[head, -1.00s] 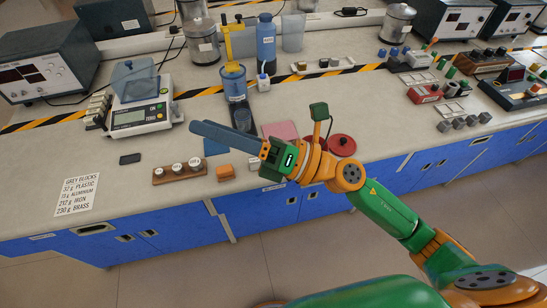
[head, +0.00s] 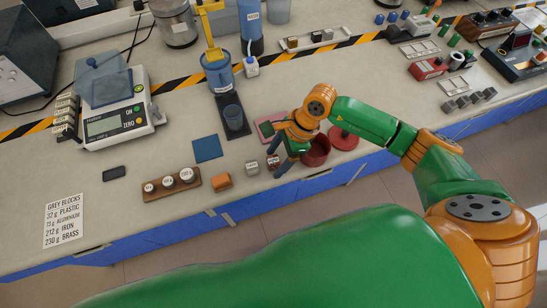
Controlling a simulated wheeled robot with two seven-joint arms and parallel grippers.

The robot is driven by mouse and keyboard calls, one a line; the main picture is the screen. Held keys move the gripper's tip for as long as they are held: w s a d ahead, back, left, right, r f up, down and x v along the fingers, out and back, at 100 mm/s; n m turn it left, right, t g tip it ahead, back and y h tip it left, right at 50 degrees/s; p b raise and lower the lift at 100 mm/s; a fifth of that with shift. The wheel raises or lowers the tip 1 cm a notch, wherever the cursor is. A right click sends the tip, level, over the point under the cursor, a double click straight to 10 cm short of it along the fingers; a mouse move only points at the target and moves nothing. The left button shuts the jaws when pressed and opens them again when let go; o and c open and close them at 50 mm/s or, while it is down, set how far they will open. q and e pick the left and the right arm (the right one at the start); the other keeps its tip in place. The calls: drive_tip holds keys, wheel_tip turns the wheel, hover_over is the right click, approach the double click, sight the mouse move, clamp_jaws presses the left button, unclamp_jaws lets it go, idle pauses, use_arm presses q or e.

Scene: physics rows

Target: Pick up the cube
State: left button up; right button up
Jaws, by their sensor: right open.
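My right gripper (head: 279,160) is over the bench near its front edge, fingers pointing down, open. A small grey cube (head: 272,162) is right beside its fingers; whether it lies between them I cannot tell. Another small grey cube (head: 252,168) sits just left of it, apart from the fingers. The task does not say which cube is meant. My left gripper is not in view.
A weight rack (head: 172,184) and a blue mat (head: 207,148) are left of the gripper. A red pot (head: 316,150) and red lid (head: 343,138) are close on its right.

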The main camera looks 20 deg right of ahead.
drive_tip(key=shift+w+f, duration=0.2)
drive_tip(key=shift+w, duration=0.1)
drive_tip(key=shift+s+r, duration=0.1)
drive_tip(key=shift+s, duration=0.1)
drive_tip(key=c, duration=1)
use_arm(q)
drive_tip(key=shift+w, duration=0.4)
use_arm(e)
drive_tip(key=shift+w, duration=0.1)
clamp_jaws()
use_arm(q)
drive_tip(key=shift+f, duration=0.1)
